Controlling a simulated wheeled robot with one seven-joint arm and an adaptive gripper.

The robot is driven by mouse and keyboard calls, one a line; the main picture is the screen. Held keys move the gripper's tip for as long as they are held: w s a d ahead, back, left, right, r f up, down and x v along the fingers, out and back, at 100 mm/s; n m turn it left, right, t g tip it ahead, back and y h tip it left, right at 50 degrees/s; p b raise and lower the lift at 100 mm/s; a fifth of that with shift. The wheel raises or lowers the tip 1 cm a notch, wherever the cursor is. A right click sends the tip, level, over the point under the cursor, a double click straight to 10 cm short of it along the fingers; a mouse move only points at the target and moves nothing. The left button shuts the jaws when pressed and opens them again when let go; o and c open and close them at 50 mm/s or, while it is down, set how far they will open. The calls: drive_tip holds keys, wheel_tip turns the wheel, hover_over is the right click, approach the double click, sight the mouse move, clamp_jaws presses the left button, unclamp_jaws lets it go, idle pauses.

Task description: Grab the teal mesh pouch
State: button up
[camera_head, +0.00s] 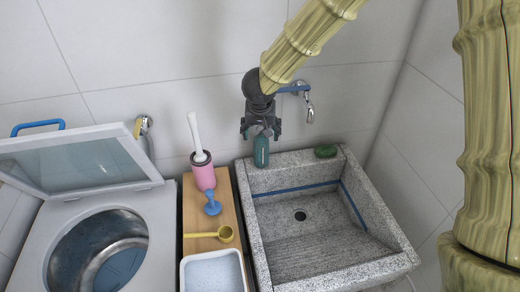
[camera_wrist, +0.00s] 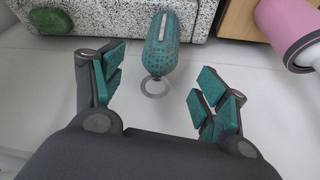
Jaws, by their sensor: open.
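The teal mesh pouch (camera_head: 261,152) is at the back left of the stone sink's rim in the head view. In the wrist view the pouch (camera_wrist: 165,45) is rounded and long, with dark spots, a pale strip and a grey ring at its near end. My gripper (camera_head: 261,128) is just above and behind it in the head view. In the wrist view my gripper (camera_wrist: 160,88) is open, its teal-padded fingers spread to either side of the ring. The pouch body lies beyond the fingertips, and no finger visibly touches it.
A green object (camera_head: 325,151) sits on the rim of the stone sink (camera_head: 395,265). A tap (camera_head: 309,110) is on the wall to the right. A pink holder (camera_head: 204,176), blue plunger-like item (camera_head: 212,204) and yellow scoop (camera_head: 225,234) stand left on a wooden board. An open washer (camera_head: 165,215) is farther left.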

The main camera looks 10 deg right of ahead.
sight(261, 139)
drive_tip(key=x, duration=0.3)
drive_tip(key=shift+w+f, duration=0.25)
drive_tip(key=shift+f, duration=0.05)
drive_tip(key=shift+d+f, duration=0.1)
drive_tip(key=shift+f, duration=0.55)
drive_tip(key=shift+x, duration=1.95)
drive_tip(key=c, duration=1.2)
